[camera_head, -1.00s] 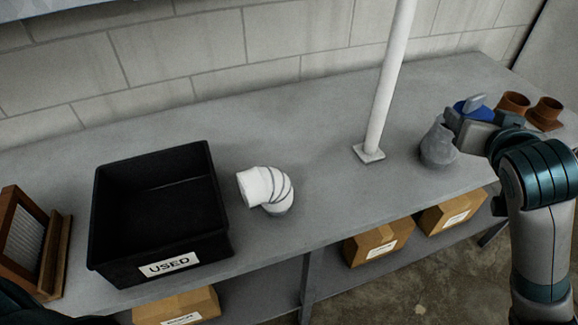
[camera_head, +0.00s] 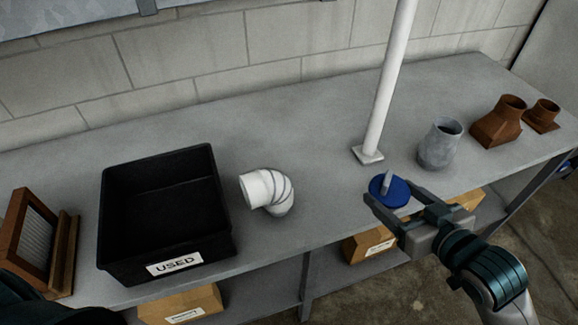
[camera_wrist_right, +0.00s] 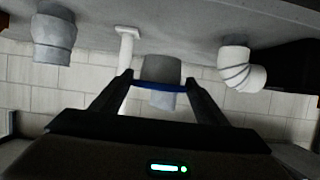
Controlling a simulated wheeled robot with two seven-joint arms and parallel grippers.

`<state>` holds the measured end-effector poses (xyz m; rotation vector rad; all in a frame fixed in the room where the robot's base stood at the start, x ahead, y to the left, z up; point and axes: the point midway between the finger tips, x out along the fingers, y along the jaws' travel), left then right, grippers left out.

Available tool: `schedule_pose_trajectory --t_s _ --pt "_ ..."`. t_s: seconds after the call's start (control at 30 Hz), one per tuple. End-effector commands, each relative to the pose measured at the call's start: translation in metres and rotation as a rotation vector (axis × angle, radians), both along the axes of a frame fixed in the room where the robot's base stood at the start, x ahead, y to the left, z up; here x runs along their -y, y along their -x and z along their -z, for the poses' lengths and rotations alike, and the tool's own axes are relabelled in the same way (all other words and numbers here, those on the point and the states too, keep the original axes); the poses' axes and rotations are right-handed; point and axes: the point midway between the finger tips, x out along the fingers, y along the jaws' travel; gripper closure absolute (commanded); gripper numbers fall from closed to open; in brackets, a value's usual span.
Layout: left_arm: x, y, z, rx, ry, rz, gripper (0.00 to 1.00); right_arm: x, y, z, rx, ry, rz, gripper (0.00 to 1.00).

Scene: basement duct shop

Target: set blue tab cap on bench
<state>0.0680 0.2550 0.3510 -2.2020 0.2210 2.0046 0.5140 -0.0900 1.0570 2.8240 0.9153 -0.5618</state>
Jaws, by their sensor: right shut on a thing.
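The blue tab cap (camera_head: 398,192) is a round blue disc with an upright grey tab, near the bench's front edge in the head view. My right gripper (camera_head: 397,198) is shut on it, with a finger on either side. In the right wrist view the cap's blue rim (camera_wrist_right: 162,86) shows edge-on between my fingertips, with a grey part on each side of it. The cap appears held above the grey bench (camera_head: 315,190); the exact gap is hard to tell. My left gripper is not in view.
A white post (camera_head: 386,90) stands behind the cap. A grey collar (camera_head: 438,147) and brown fittings (camera_head: 497,125) stand to the right. A white elbow (camera_head: 268,188) and a black bin marked USED (camera_head: 165,262) are to the left. Bench between elbow and cap is clear.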

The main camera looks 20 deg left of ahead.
Motion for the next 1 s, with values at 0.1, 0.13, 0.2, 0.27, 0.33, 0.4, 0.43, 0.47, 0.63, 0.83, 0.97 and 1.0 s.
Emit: schedule_pose_trajectory --t_s 0.1,0.13,0.2,0.27,0.33,0.4,0.43,0.47,0.63,0.83,0.97,1.0 --pt "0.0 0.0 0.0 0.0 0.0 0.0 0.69 -0.001 0.001 0.0 0.002 -0.001 -0.004 0.56" --pt "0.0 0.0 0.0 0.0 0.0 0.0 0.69 -0.001 0.001 0.0 0.002 -0.001 -0.004 0.56" --pt "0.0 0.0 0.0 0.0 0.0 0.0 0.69 -0.001 0.001 0.0 0.001 0.0 -0.003 0.56" --pt "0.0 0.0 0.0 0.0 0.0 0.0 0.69 0.0 0.0 0.0 0.001 0.0 -0.003 0.56" --pt "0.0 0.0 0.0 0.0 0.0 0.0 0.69 -0.001 0.0 0.0 0.002 0.001 -0.002 0.56" --pt "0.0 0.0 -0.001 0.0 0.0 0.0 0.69 -0.003 -0.002 0.002 0.001 0.0 -0.001 0.56" --pt "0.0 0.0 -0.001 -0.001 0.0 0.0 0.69 -0.004 -0.003 0.003 0.001 0.0 -0.001 0.56" --pt "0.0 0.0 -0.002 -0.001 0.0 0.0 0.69 -0.005 -0.005 0.004 0.001 0.0 -0.001 0.56" --pt "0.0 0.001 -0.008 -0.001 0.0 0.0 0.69 -0.021 -0.02 0.015 -0.001 -0.001 -0.001 0.56" --pt "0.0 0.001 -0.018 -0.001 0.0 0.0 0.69 -0.048 -0.046 0.037 -0.002 0.0 -0.001 0.56" --pt "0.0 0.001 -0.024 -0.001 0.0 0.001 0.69 -0.065 -0.063 0.052 -0.002 0.0 -0.001 0.56" --pt "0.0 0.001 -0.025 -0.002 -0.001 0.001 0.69 -0.07 -0.067 0.056 -0.001 0.0 -0.001 0.56"
